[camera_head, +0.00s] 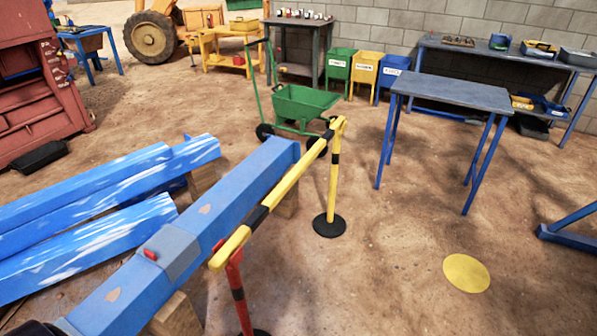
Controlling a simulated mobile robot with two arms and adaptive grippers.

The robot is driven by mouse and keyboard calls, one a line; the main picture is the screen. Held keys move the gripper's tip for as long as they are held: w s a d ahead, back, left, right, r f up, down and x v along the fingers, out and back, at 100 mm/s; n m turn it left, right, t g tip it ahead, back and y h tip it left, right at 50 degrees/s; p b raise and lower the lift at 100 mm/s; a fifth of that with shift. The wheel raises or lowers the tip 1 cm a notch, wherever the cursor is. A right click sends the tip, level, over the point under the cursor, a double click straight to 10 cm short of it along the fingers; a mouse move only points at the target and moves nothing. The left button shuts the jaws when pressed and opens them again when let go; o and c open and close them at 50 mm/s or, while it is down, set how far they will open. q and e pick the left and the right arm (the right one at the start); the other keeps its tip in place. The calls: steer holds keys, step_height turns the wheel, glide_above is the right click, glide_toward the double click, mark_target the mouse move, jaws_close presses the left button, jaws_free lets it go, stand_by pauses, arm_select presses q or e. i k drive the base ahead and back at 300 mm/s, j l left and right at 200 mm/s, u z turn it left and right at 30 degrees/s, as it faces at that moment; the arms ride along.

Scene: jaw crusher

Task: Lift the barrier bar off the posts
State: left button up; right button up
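The barrier bar (288,186) is yellow with black bands and runs from the centre down toward the lower left. Its far end sits at the top of a yellow and black post (333,186) on a round black base (329,225). Its near end sits at the top of a red and black post (239,295), whose base is partly cut off by the bottom edge. Both posts stand upright. I cannot make out how the bar is seated on them. Neither of my grippers shows in the head view.
A long blue beam (225,192) on wooden blocks lies close along the bar's left side, with more blue beams (95,195) beyond. A green wheelbarrow (303,104) stands behind the far post. A grey-topped table (452,94) stands right. Floor around a yellow disc (466,273) is clear.

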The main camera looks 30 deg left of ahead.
mark_target(219, 260)
steer(key=u, duration=0.75)
